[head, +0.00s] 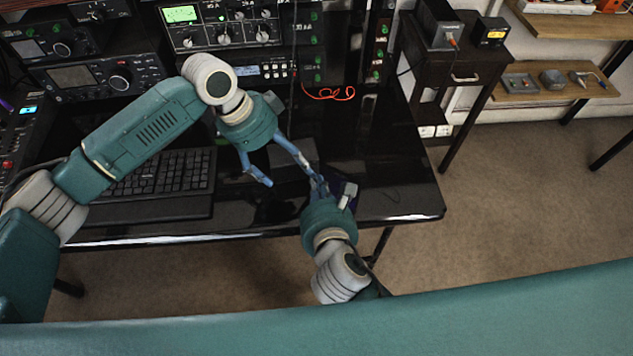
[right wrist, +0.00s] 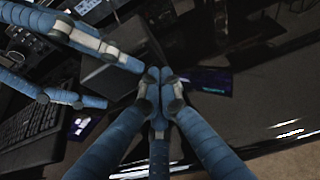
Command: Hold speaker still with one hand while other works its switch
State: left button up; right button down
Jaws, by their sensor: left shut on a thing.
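The speaker (right wrist: 118,78) is a dark box on the glossy black desk. In the head view it barely stands out from the desk top. My left gripper (head: 286,173) reaches in from the left, one finger on each side of the box, shut on it. Its blue fingers also show at the upper left of the right wrist view. My right gripper (head: 318,184) has its fingertips together, close by the speaker's right side. The fingertips (right wrist: 159,76) overlap the box edge in the wrist view; I cannot tell whether they touch. The switch is not visible.
A black keyboard (head: 160,173) lies left of the speaker. Radio gear (head: 225,25) lines the back of the desk. A red cable (head: 330,94) lies behind. A purple-blue printed sheet (right wrist: 210,80) lies under my right gripper. Bare desk lies to the right.

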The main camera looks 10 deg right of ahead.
jog(key=shift+w+a+r, duration=0.1)
jog(key=shift+w+r, duration=0.05)
jog(key=shift+r, duration=0.35)
jog(key=shift+w+a+r, duration=0.1)
jog(key=shift+w+r, duration=0.05)
jog(key=shift+r, duration=0.4)
jog(key=v, duration=0.5)
jog(key=f+v, duration=0.1)
jog(key=v, duration=0.1)
jog(key=shift+s+d, duration=0.15)
jog(key=shift+s, duration=0.35)
jog(key=shift+s+d, duration=0.1)
jog(key=shift+s, duration=0.2)
